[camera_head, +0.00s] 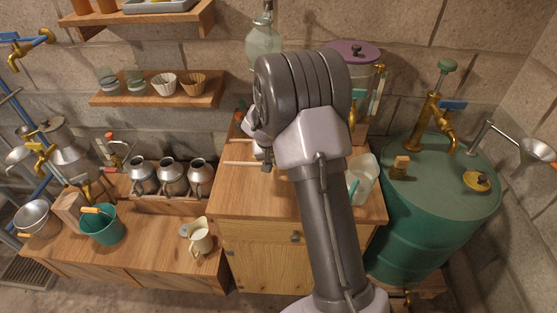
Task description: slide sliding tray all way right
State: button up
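I cannot tell for sure which thing is the sliding tray. A low wooden tray-like holder (172,206) with three metal cans stands on the low bench at left. A grey tray (160,6) lies on the top shelf. My gripper (266,160) seems to be the small dark part at the left of my arm, over the wooden cabinet top; its fingers are too small and covered to read. It is apart from both the holder and the grey tray. My arm hides much of the cabinet top.
The wooden cabinet (262,252) stands in the middle. A green drum (425,240) with a brass tap is at right. A teal bucket (103,228) and a cream jug (200,238) stand on the low bench. A shelf (150,100) with cups hangs on the wall.

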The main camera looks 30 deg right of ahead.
jog(key=shift+a, duration=0.1)
jog(key=p+v, duration=0.5)
jog(key=v, duration=1.2)
jog(key=shift+r+p, duration=0.25)
jog(key=shift+p, duration=0.05)
jog(key=shift+w, duration=0.1)
